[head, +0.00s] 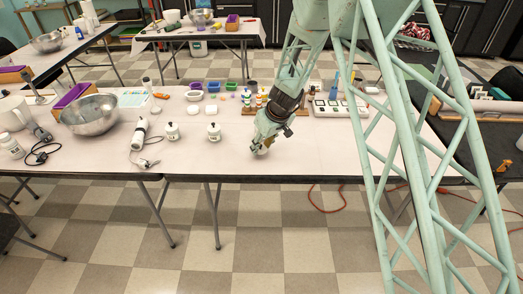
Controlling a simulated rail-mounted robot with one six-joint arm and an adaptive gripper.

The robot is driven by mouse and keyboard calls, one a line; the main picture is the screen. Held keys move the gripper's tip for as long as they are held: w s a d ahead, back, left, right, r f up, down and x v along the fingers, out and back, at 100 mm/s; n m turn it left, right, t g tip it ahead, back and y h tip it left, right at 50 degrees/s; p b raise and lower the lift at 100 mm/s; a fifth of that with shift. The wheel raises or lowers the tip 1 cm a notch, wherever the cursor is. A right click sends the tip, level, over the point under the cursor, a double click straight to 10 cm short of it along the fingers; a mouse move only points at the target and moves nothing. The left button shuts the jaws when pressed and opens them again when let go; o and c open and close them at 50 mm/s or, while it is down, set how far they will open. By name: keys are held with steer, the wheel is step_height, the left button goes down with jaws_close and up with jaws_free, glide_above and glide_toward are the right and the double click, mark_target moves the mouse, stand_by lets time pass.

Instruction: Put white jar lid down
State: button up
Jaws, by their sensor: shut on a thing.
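My gripper (261,147) is low over the front part of the near table, right of the two white jars. It is shut on a small pale thing at its fingertips, which fits the white jar lid; the fingers hide most of it. I cannot tell whether it touches the tabletop. One white jar (214,133) with dark print stands upright to the left of my gripper. A second white jar (172,132) stands further left. Both show a narrow top.
The white tabletop (205,158) is clear around my gripper. A hand blender (139,134), steel bowl (90,115) and white pitcher (14,112) stand left. Small bottles (247,98) and colored cups (213,87) stand behind, with a tray of dark squares (341,107) at right.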

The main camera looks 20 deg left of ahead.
steer(key=shift+f, duration=0.85)
steer(key=shift+f+b, duration=0.15)
steer(key=shift+b, duration=0.25)
steer(key=o, duration=0.7)
steer(key=shift+r+p, duration=0.25)
steer(key=shift+p, duration=0.05)
steer(key=shift+d+r, duration=0.1)
steer(key=shift+r, duration=0.2)
steer(key=shift+p+v, duration=0.85)
steer(key=shift+v, duration=4.75)
steer(key=shift+s+d, duration=0.15)
